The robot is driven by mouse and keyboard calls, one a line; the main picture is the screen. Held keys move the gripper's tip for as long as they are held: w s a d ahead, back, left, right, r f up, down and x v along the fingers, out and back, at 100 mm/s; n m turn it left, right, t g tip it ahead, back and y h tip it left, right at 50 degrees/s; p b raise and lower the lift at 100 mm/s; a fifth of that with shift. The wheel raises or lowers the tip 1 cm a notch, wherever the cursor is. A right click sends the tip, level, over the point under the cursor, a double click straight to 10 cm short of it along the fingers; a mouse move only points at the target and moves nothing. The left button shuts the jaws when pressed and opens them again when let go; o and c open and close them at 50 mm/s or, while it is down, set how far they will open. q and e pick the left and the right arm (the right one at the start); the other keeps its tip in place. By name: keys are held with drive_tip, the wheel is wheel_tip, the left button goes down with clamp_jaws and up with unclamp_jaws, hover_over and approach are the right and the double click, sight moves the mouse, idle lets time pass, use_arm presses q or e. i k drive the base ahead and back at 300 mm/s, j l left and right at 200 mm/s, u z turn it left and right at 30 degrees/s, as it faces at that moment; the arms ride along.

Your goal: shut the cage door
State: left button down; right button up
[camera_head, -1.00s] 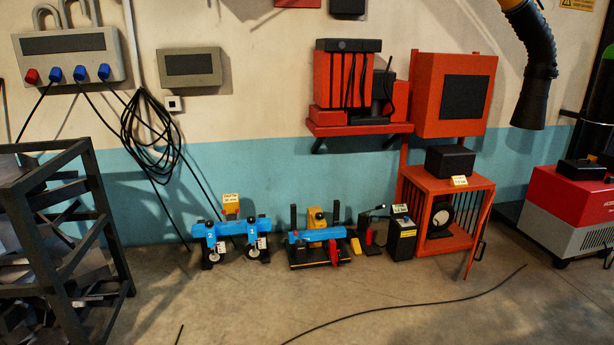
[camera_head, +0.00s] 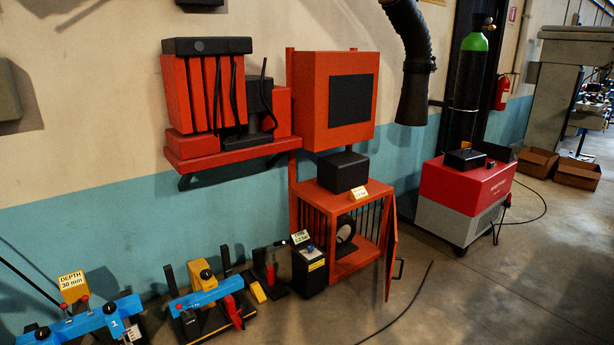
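The orange-red cage (camera_head: 310,190) stands on the floor against the wall, with dark bars on its side and a round black-and-white object (camera_head: 345,232) inside. Its door (camera_head: 391,250) is hinged at the right front edge and stands open, swung outward toward me. A dark handle (camera_head: 399,269) sticks out from the door's right side. A black box (camera_head: 342,171) with a small label sits on top of the cage. Neither of my grippers shows in the head view.
A black box-shaped unit (camera_head: 309,272) stands close to the cage's left. Blue-topped fixtures (camera_head: 205,296) are further left. A red and grey wheeled machine (camera_head: 466,197) stands to the right. A black cable (camera_head: 405,310) lies on the open floor before the cage.

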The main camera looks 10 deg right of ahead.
sight(395, 246)
drive_tip(key=i+l+z, duration=0.25)
drive_tip(key=i+z, duration=1.15)
